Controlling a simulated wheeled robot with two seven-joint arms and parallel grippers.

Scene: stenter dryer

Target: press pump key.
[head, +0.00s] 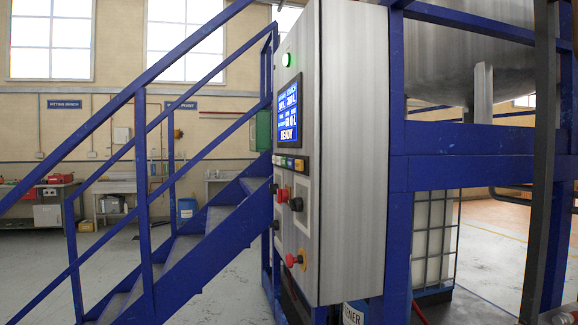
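A grey metal control cabinet (345,150) stands at the centre of the head view, its front panel facing left and seen at a steep angle. A blue display (289,113) on the panel shows white text and the word READY. Below it is a short row of small coloured keys (288,162); their labels are too small to read, so I cannot tell which is the pump key. A green lamp (286,60) is lit above the display. Lower down are a red knob (282,195), black knobs and a red emergency button (291,260).
Blue stairs with railings (150,200) stand to the left, close to the panel front. A blue frame (470,140) carries a large metal tank (450,50) to the right. A white caged container (435,238) stands beneath. Benches line the back wall. Floor at left is open.

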